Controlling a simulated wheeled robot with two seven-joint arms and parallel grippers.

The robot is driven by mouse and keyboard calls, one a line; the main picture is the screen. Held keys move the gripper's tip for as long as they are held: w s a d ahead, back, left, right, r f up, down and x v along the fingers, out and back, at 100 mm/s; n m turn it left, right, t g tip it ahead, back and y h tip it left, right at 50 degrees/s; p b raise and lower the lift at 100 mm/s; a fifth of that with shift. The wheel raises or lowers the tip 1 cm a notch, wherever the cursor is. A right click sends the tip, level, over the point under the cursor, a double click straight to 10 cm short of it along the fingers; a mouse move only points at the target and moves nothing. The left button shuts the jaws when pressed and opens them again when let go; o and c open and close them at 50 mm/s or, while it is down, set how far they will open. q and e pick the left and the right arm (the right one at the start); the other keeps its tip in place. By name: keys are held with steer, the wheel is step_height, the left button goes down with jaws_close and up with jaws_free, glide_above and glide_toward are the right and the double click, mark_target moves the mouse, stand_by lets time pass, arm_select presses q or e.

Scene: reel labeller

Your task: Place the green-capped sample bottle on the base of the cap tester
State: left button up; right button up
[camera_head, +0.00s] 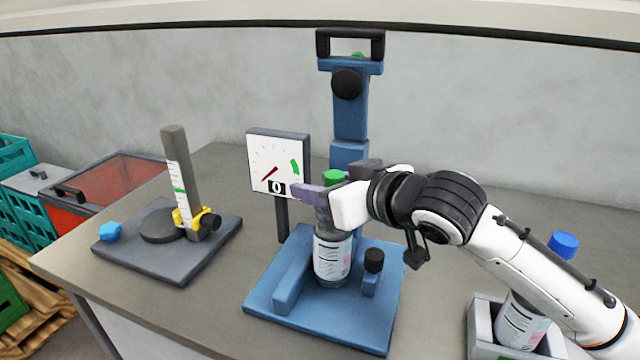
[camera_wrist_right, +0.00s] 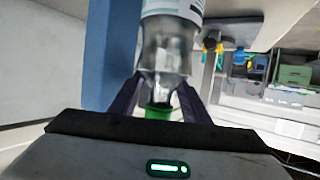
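The green-capped sample bottle (camera_head: 332,258) is upright over the blue base of the cap tester (camera_head: 330,328), between a raised blue rail and a black-knobbed block. Its bottom looks to be at the base surface; a tiny gap cannot be ruled out. My right gripper (camera_head: 318,192) reaches in from the right, its fingers around the upper bottle just below the green cap (camera_head: 333,177). In the right wrist view the fingers flank the clear shoulder of the bottle (camera_wrist_right: 165,50) and look shut on it, the cap (camera_wrist_right: 158,112) near the palm. My left gripper is not seen.
The tester's blue column (camera_head: 350,115) with a black handle rises behind the bottle. A dial panel (camera_head: 277,162) stands to its left. A grey gauge stand (camera_head: 180,240) is farther left, beside a blue cap. A blue-capped bottle (camera_head: 522,322) sits in a grey holder at right, under my arm.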

steer(key=v, duration=1.2)
steer(key=shift+r, duration=0.1)
stand_by(1.3)
